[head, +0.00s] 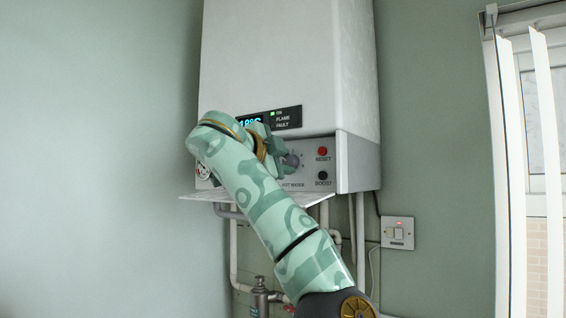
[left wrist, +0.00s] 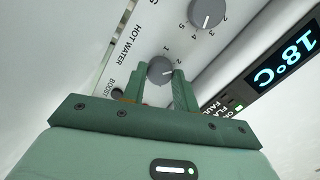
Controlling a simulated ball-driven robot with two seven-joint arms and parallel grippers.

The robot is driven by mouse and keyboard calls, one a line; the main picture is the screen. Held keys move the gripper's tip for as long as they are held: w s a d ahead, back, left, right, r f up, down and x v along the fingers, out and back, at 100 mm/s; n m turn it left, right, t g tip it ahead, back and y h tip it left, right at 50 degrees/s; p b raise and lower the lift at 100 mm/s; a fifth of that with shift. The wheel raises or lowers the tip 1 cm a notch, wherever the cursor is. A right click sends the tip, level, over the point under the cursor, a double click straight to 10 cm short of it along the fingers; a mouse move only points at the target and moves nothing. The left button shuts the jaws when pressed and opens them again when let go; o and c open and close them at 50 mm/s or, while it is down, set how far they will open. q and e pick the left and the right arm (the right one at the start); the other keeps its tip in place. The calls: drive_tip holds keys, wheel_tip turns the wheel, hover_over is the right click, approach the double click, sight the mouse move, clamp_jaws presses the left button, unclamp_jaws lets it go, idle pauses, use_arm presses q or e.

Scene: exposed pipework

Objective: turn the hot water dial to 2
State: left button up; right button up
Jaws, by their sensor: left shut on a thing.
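The hot water dial (head: 293,160) is a grey round knob on the white boiler's lower panel, partly hidden by my gripper in the head view. In the left wrist view the dial (left wrist: 160,69) sits beside the HOT WATER lettering, with the numbers 1 and 2 near its rim. My left gripper (head: 281,154) is at the panel. In the left wrist view its green fingers (left wrist: 159,80) stand on either side of the dial, shut on it. A pale pointer mark shows on the dial, but I cannot tell which number it meets. My right gripper is out of view.
A second dial (left wrist: 207,13) with numbers up to 5 is nearby. The red RESET button (head: 322,152) and dark BOOST button (head: 322,175) are right of the gripper. The display (left wrist: 285,60) reads 18°C. An open flap (head: 310,198) and pipes are below.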

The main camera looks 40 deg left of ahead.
use_arm(q)
drive_tip(key=shift+f, duration=0.15)
idle(0.3)
drive_tip(key=o, duration=1)
drive_tip(key=shift+a, duration=0.1)
drive_tip(key=s+d+b, duration=0.1)
drive_tip(key=s+b, duration=0.1)
drive_tip(key=s, duration=0.3)
drive_tip(key=s+d+r+b, duration=0.1)
drive_tip(key=s+b, duration=0.1)
drive_tip(key=s, duration=0.3)
drive_tip(key=s+b, duration=0.2)
drive_tip(key=s, duration=0.4)
drive_tip(key=shift+d+r+b, duration=0.3)
drive_tip(key=shift+d, duration=0.1)
